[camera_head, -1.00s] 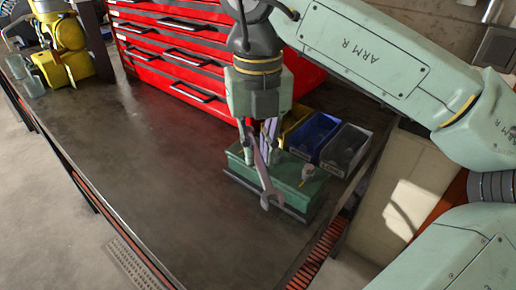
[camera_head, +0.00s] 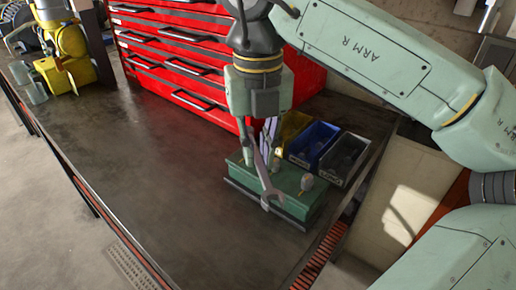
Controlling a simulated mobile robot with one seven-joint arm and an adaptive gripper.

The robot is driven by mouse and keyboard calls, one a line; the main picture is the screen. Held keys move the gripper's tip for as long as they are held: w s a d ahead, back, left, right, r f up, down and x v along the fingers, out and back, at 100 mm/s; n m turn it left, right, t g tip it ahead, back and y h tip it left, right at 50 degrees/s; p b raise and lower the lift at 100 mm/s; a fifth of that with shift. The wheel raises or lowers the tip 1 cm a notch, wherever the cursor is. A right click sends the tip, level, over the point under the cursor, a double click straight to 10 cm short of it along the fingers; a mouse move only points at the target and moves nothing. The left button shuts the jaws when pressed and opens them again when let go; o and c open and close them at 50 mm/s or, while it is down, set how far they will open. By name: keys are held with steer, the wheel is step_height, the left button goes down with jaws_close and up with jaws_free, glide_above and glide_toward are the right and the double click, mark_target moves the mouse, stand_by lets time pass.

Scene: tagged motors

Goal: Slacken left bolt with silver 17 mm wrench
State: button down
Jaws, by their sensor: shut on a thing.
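My gripper (camera_head: 259,137) points down above the back of a green block (camera_head: 235,181) and is shut on a silver wrench (camera_head: 263,180). The wrench hangs tilted across the block, with its open-ended jaw (camera_head: 271,200) low over the block's front. A pale bolt (camera_head: 307,182) stands upright on the right of the block, apart from the wrench jaw. A second upright bolt (camera_head: 248,158) shows partly on the left, close below my gripper. I cannot tell whether the wrench touches the block. The wrench's size marking is not readable.
A blue bin (camera_head: 312,143), a grey bin (camera_head: 345,157) and a yellow bin stand behind the block. A red drawer chest (camera_head: 180,50) backs the dark bench (camera_head: 150,165). A yellow machine (camera_head: 67,55) stands far left. The bench left of the block is clear.

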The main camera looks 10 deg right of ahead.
steer(key=w+a+m, duration=0.3)
steer(key=a+m, duration=0.5)
steer(key=m, duration=0.4)
steer(key=shift+w+m+p, duration=0.3)
steer(key=shift+m+p, duration=0.05)
steer(key=shift+m, duration=0.05)
steer(key=shift+a+f, duration=0.1)
steer(key=shift+f, duration=0.15)
stand_by(0.5)
steer(key=shift+f+b, duration=0.8)
steer(key=shift+b, duration=0.05)
steer(key=shift+f, duration=0.25)
steer(key=shift+f+b, duration=0.45)
steer(key=shift+b, duration=0.05)
